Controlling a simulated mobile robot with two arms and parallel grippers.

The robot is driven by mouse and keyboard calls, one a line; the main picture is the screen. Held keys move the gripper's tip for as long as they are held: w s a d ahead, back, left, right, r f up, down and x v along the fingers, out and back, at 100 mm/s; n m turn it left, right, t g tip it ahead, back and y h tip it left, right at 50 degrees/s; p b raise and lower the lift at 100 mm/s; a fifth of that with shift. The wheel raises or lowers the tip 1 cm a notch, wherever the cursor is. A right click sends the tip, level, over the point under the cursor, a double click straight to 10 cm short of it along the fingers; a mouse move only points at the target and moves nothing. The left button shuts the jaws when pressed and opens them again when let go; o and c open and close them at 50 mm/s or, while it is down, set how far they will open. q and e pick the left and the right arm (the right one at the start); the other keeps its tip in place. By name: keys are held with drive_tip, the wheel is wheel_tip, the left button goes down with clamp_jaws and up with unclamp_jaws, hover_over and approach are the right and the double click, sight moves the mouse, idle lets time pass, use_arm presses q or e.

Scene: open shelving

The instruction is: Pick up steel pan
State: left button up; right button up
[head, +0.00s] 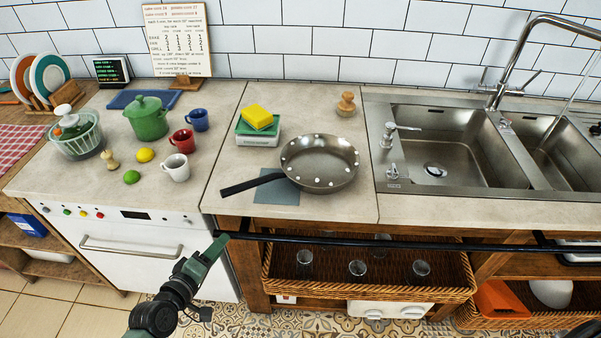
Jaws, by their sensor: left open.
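The steel pan (322,166) sits on the counter left of the sink. Its black handle (252,184) points left and slightly toward the front. Several small white spots show around the inside of the pan. My left gripper (217,246) is below the counter's front edge, in front of the white oven, apart from the pan and open. My right gripper is not in view.
Mugs (175,167) and a green pot (147,118) stand left. A black rail (380,242) runs along the counter front.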

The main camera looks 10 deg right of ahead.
sight(243, 192)
use_arm(q)
drive_tip(key=w+d+r+n+t+h, duration=0.1)
drive_tip(key=d+r+n+h, duration=0.3)
drive_tip(key=r, duration=0.9)
drive_tip(key=shift+m+y, duration=0.3)
drive_tip(key=shift+m, duration=0.6)
drive_tip(key=x, duration=0.8)
drive_tip(key=shift+w+d+r, duration=0.1)
drive_tip(key=shift+d+r, duration=0.1)
drive_tip(key=shift+r, duration=0.05)
clamp_jaws()
drive_tip(key=shift+r, duration=0.2)
